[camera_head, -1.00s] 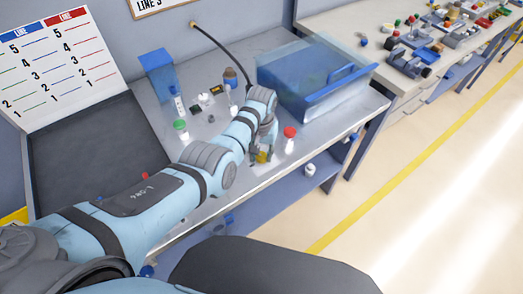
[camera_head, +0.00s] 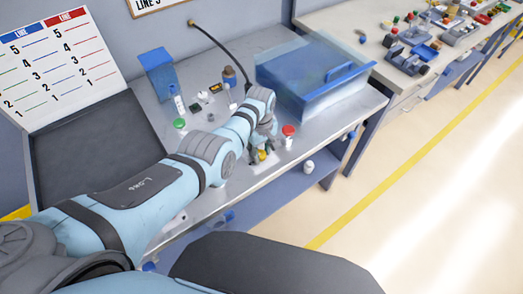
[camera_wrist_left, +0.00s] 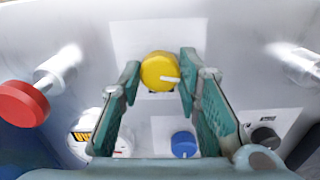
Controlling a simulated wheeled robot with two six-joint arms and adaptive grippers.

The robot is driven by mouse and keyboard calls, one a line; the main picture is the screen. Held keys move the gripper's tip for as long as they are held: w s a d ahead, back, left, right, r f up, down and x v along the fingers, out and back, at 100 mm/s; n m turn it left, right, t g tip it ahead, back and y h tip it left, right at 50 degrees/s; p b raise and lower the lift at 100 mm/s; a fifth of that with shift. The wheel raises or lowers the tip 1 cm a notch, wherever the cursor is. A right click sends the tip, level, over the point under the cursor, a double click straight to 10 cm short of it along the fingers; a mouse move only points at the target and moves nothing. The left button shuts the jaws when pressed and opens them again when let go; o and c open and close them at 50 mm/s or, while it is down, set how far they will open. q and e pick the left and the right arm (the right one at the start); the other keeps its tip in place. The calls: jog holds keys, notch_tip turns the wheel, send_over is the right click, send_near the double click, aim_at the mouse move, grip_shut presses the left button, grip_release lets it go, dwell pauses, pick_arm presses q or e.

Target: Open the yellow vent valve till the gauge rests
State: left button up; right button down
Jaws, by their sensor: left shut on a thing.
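The yellow vent valve (camera_wrist_left: 160,70) is a round yellow knob with a white mark pointing right in the left wrist view. In the head view the yellow vent valve (camera_head: 263,156) shows only partly below my fingers. My left gripper (camera_wrist_left: 160,78) is shut on it, one finger at each side; it also shows in the head view (camera_head: 262,150). A round white gauge (camera_wrist_left: 88,135) with a yellow and red scale lies behind the left finger, partly hidden; I cannot read its needle. My right gripper is not in view.
A red-capped part (camera_head: 288,130) stands right of my gripper, a green-capped one (camera_head: 179,124) to the left. A blue knob (camera_wrist_left: 184,144) and a black knob (camera_wrist_left: 264,137) are near the valve.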

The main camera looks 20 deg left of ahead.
aim_at(260, 153)
pick_arm(q)
jog(key=shift+a+n, duration=0.1)
jog(key=shift+n, duration=0.4)
jog(key=o, duration=1)
jog(key=shift+o, duration=0.7)
jog(key=shift+w+f, duration=0.1)
jog(key=shift+w, duration=0.05)
jog(key=shift+r, duration=0.2)
notch_tip(260, 153, up, 12)
jog(key=shift+f, duration=0.2)
